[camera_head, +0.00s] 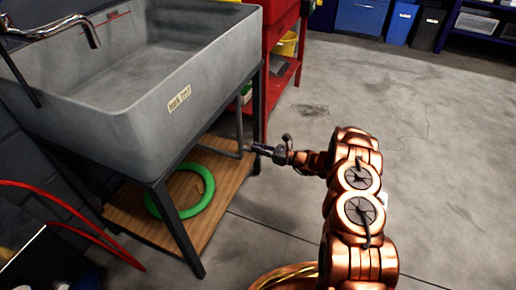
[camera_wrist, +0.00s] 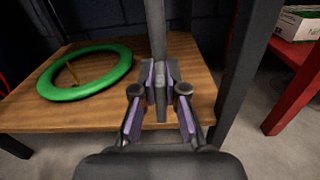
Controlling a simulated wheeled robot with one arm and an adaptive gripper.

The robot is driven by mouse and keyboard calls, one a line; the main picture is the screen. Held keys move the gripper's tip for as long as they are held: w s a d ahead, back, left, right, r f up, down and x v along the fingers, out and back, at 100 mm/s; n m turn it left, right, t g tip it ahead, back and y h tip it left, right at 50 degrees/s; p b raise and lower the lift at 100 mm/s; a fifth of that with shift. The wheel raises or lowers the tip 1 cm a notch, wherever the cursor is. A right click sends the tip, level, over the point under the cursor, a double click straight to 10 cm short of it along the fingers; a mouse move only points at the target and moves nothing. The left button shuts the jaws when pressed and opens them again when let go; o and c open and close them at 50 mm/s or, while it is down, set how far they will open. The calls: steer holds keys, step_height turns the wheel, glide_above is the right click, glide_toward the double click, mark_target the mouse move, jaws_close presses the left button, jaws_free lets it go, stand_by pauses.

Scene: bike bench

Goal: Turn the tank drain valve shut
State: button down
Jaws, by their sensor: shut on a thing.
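The grey tank (camera_head: 150,125) stands on a dark metal frame at the left, with a small label on its front wall. A dark drain pipe (camera_head: 240,130) comes down under its right end; it also shows upright in the wrist view (camera_wrist: 155,28). My gripper (camera_head: 254,149) reaches in from the right to this pipe. In the wrist view my gripper (camera_wrist: 161,84) has its purple-padded fingers shut on the grey drain valve handle (camera_wrist: 162,100), a narrow bar pointing toward the camera. The valve body is mostly hidden by the fingers and handle.
A green ring (camera_head: 184,212) lies on the wooden shelf (camera_head: 135,215) below the tank. A dark frame leg (camera_wrist: 246,70) stands close to the right of my gripper. A red rack (camera_head: 283,70) is behind. The floor at the right is clear.

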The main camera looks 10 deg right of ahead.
steer(key=shift+w+d+f+m+b, duration=0.3)
steer(key=shift+f+m+b, duration=0.2)
steer(key=shift+m, duration=2.3)
steer(key=shift+w+d+f+m+b, duration=0.2)
steer(key=shift+w+f+m+b, duration=0.2)
steer(key=shift+m, duration=2.4)
steer(key=shift+w+d+f+m+b, duration=0.25)
steer(key=shift+w+f+m+b, duration=0.25)
steer(key=shift+m, duration=2.3)
steer(key=shift+s+r, duration=0.1)
steer(key=shift+s, duration=0.05)
steer(key=c, duration=1.2)
jaws_free()
steer(key=shift+d, duration=0.1)
steer(key=v, duration=1.2)
